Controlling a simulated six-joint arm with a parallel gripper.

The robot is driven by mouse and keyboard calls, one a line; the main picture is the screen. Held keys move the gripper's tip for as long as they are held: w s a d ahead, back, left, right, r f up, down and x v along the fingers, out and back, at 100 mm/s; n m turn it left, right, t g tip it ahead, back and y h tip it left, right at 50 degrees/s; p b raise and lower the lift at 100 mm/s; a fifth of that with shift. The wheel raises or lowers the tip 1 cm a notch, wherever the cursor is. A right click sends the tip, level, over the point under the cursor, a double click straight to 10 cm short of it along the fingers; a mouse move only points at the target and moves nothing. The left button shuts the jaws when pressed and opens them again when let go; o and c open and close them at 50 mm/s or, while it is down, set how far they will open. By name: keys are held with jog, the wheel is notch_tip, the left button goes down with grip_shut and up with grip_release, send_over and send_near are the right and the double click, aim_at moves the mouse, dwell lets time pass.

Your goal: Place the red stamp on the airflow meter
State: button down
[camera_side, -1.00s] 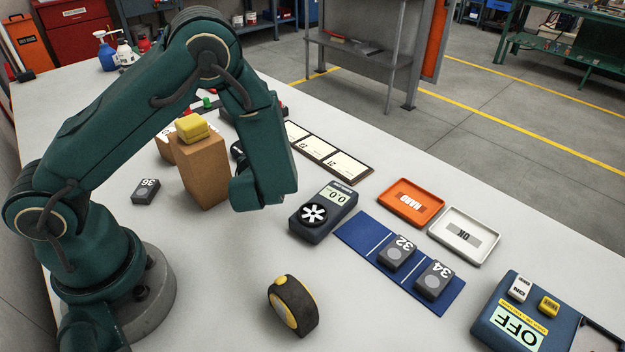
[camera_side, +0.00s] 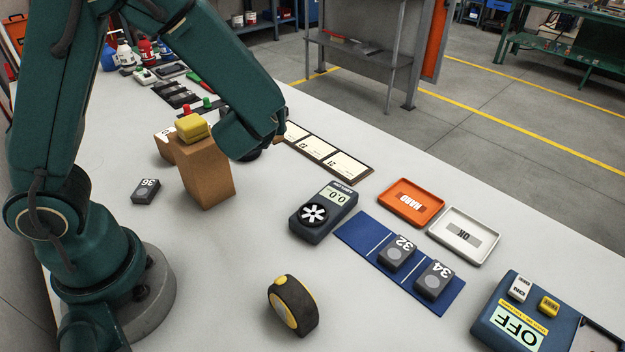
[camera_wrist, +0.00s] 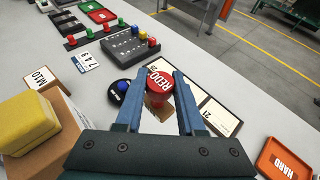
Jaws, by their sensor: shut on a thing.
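The red stamp (camera_wrist: 160,84), with a round red top lettered REDO and a tan part below, is between the two blue fingers of my gripper (camera_wrist: 156,98) in the wrist view. My gripper is shut on it and holds it near the card strip. In the side view my wrist hides most of the fingers and the stamp. The airflow meter (camera_side: 325,212) lies on the table in the side view, to the right of and nearer than my gripper. It has a dark blue body, a white-bladed fan and a display reading 0.0. Nothing rests on it.
Cardboard boxes (camera_side: 207,178) with a yellow block (camera_side: 192,128) on top stand left of my gripper. A blue mat (camera_side: 365,238) with blocks 32 and 34, an orange tray (camera_side: 412,202) and a white tray (camera_side: 464,235) lie right of the meter. A tape measure (camera_side: 293,305) stands nearer.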

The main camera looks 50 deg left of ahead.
jog(key=shift+r, duration=0.25)
jog(key=shift+d+m+t+h, duration=0.5)
jog(key=shift+d+m, duration=0.05)
jog(key=shift+m, duration=0.05)
jog(key=s+d+r+m+t+h, duration=0.1)
jog(key=d+r+m+t+h, duration=0.15)
jog(key=r+h, duration=0.2)
jog(key=shift+m+g+y, duration=0.35)
jog(key=shift+m+y, duration=0.1)
jog(key=w+d+f, duration=0.1)
jog(key=d+f, duration=0.1)
jog(key=d, duration=0.1)
jog(key=w+d+f, duration=0.1)
jog(key=d+f, duration=0.1)
jog(key=d, duration=0.2)
jog(key=w+d+f, duration=0.1)
jog(key=d+f, duration=0.1)
jog(key=d, duration=0.2)
jog(key=shift+w+d+f, duration=0.15)
jog(key=shift+w+f, duration=0.1)
jog(key=shift+f, duration=0.1)
send_over(337, 196)
jog(key=shift+f, duration=2.05)
jog(key=shift+f, duration=0.1)
jog(key=c, duration=0.5)
grip_release()
